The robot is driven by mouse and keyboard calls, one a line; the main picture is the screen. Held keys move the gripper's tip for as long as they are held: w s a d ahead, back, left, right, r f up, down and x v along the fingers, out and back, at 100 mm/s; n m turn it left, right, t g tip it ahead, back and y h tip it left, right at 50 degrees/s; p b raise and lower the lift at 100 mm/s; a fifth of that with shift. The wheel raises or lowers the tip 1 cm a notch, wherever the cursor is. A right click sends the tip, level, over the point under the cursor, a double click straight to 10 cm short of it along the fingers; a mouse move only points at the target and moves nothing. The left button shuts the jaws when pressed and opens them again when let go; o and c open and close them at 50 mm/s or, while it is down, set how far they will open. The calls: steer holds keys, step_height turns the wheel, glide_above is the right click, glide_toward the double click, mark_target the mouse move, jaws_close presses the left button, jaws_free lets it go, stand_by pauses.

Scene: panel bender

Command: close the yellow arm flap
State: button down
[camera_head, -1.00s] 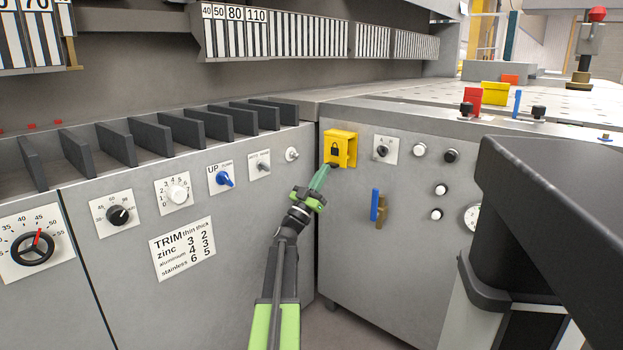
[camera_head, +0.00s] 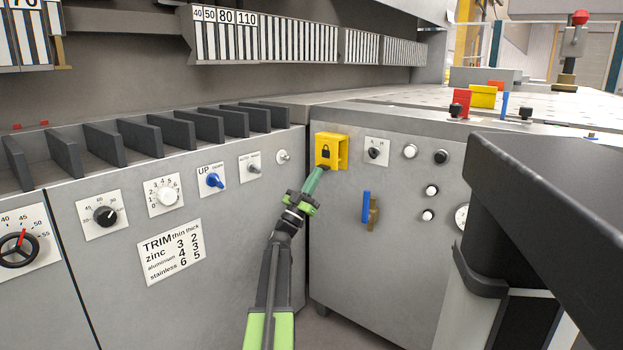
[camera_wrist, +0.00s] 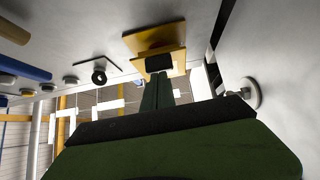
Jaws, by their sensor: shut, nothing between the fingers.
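In the wrist view the yellow flap (camera_wrist: 136,42) is just beyond the tips of my gripper (camera_wrist: 159,76). A dark block shows at the tips there. I cannot tell whether the fingers touch the flap.
A key switch (camera_head: 376,151) and several round buttons are right of the flap. A blue handle (camera_head: 366,206) is below. A large dark body fills the lower right.

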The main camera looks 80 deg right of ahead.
steer(key=d, duration=0.1)
steer(key=t, duration=0.1)
steer(key=s+d+n, duration=0.1)
steer(key=shift+d+f+t, duration=0.3)
steer(key=w+a+f+m+g+b, duration=0.1)
steer(key=w+a+f+b, duration=0.2)
steer(key=a, duration=0.4)
steer(key=shift+w+f+g+b, duration=0.3)
steer(key=shift+f+b, duration=0.55)
steer(key=shift+b, duration=0.35)
